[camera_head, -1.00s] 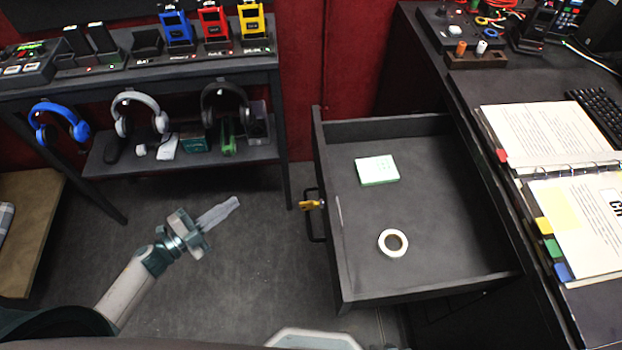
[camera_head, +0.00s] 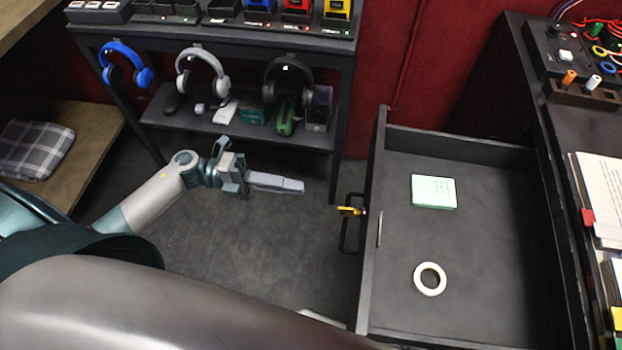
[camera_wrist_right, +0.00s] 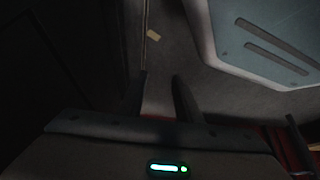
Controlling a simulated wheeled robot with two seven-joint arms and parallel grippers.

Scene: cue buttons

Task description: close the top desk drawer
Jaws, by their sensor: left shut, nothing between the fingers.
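The top desk drawer (camera_head: 440,335) is pulled out from the desk at the right, its inside bare to view. Its front panel (camera_head: 372,240) faces left and carries a dark bar handle (camera_head: 345,235) with a yellow tag (camera_head: 350,211). My left gripper (camera_head: 298,186) is shut and empty, pointing right, to the left of the handle and apart from it.
A green notepad (camera_head: 433,192) and a white tape roll (camera_head: 430,279) lie in the drawer. A dark shelf rack (camera_head: 240,137) with headphones stands behind my left gripper. A bench (camera_head: 85,150) with a plaid cloth is at left. Open floor (camera_head: 260,240) lies left of the drawer.

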